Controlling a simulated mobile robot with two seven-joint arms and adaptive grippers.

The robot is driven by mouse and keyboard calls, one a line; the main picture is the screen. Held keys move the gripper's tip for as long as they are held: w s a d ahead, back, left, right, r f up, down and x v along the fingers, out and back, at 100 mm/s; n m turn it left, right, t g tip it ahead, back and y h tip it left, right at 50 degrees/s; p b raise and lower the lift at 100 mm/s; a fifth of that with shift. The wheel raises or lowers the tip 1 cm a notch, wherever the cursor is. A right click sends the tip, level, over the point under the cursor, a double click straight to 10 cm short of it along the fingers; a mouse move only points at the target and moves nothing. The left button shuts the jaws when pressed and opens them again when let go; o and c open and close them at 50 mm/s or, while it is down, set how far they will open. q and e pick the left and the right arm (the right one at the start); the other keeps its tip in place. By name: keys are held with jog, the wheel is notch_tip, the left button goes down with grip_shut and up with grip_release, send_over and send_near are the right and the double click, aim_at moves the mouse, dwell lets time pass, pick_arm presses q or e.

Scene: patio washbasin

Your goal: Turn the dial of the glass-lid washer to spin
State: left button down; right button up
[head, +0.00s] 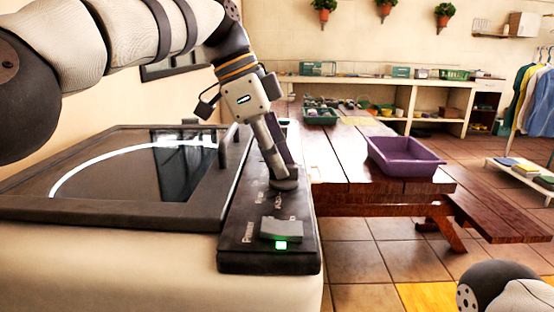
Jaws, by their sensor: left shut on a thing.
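The glass-lid washer (150,262) fills the lower left of the head view, with its dark glass lid (110,180) closed. Its black control panel (236,222) runs along the right side. The round dark dial (285,185) sits on the panel, below my left gripper (276,172). My left gripper reaches down from above and is shut on the dial, hiding part of it. Small markings surround the dial, but I cannot read which setting it points to. My right gripper is out of view; only part of my right arm shows at the bottom right.
A grey power switch (281,229) with a lit green light (281,245) is on the panel nearer me. A wooden picnic table (335,166) with a purple basin (403,157) stands to the right. Tiled floor (360,262) is clear beside the washer. Shelves line the back wall.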

pick_arm(q)
jog(key=c, duration=1.6)
grip_release()
jog(key=shift+a+r, duration=0.15)
jog(key=shift+r, duration=0.25)
jog(key=shift+v, duration=1.1)
jog(key=a, duration=1.2)
jog(key=shift+f, duration=0.1)
